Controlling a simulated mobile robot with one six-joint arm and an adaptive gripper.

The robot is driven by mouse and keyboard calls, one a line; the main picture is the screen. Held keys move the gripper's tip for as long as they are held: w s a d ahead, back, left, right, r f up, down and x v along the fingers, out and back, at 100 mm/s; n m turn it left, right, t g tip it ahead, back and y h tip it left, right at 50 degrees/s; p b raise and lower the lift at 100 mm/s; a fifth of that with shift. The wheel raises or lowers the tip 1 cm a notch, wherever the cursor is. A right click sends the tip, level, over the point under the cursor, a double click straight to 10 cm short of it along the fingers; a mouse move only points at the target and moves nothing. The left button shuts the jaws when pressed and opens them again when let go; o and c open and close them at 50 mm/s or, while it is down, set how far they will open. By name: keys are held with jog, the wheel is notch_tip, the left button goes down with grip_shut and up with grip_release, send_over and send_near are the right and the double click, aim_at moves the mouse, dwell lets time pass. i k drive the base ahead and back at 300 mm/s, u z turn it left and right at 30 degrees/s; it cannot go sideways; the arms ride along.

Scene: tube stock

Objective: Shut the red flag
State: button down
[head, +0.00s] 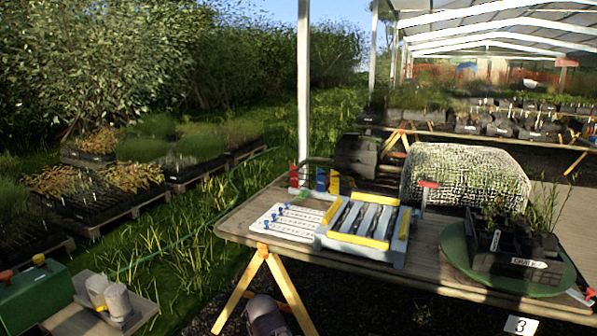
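A small red flag (428,184) sits on top of a pale upright post at the back of the wooden table, just right of the grey and yellow tray. It sticks out roughly level from the post. It is too small to tell how it is hinged or whether it is open or shut. My gripper is not in view, and nothing is seen touching the flag.
The wooden table (235,226) holds a white board with blue knobs (290,222), a grey tray with yellow bars (362,246), and red, blue and yellow pieces. A netted bale (465,172) stands behind the flag. Potted plants sit on a green round plate (455,250) at right.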

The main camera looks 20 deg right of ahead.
aim_at(294, 175)
jog(key=i, duration=0.9)
jog(key=u, duration=0.05)
